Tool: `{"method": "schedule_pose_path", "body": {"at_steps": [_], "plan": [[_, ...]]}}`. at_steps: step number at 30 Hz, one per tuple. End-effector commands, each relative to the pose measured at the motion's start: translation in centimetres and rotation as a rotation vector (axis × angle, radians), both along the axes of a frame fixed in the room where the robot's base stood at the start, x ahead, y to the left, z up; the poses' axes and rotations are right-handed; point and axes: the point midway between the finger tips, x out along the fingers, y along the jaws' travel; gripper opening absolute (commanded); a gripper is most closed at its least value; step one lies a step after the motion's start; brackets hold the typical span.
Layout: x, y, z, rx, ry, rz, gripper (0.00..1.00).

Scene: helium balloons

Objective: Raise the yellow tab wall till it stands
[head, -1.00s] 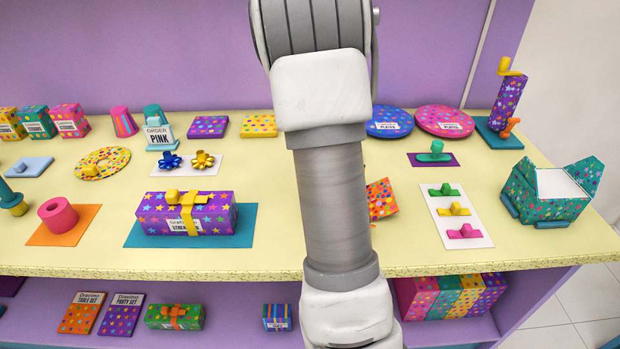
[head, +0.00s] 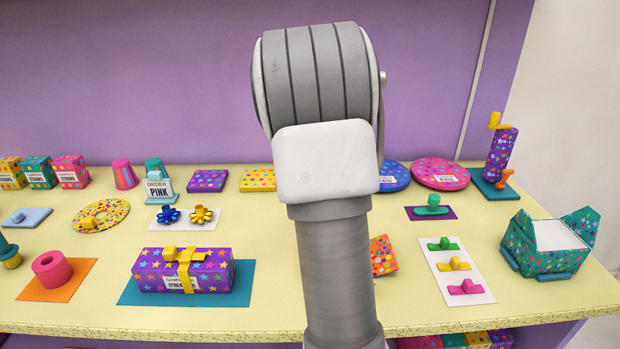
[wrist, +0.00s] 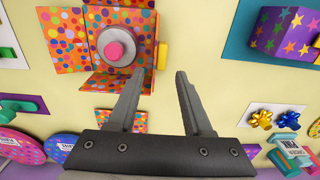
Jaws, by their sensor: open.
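An orange polka-dot folding box (wrist: 82,82) lies opened out in the wrist view, with panels spread around a grey disc (wrist: 101,47) that has a pink knob. The yellow tab (wrist: 163,56) sticks out at the right edge of the box. How steeply its wall is tilted I cannot tell. My gripper (wrist: 159,73) is open and empty, its two fingertips on either side of a spot just below the tab in the picture. In the head view my arm hides most of the orange box (head: 383,256) and the gripper.
A purple star box (head: 210,273) on a teal mat stands left of my arm. A white card (head: 457,270) with green, yellow and pink tabs lies to the right, and a teal open box (head: 545,245) beyond it. Plates (head: 440,172) stand behind.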

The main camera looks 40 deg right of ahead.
Motion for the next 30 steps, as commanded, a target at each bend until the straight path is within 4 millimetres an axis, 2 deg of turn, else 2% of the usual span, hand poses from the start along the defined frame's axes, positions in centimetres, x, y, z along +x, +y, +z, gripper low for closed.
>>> {"method": "schedule_pose_path", "body": {"at_steps": [1,6,13,19,30], "plan": [[0.1,-0.1,1.7,-0.003,-0.004,0.001,0.5],[0.0,-0.1,5.9,-0.002,-0.003,0.001,0.5],[-0.1,-0.1,10.2,-0.001,-0.001,0.0,0.5],[-0.1,-0.2,11.8,-0.001,0.001,0.0,0.5],[-0.1,-0.1,11.9,0.0,0.001,0.0,0.5]]}}
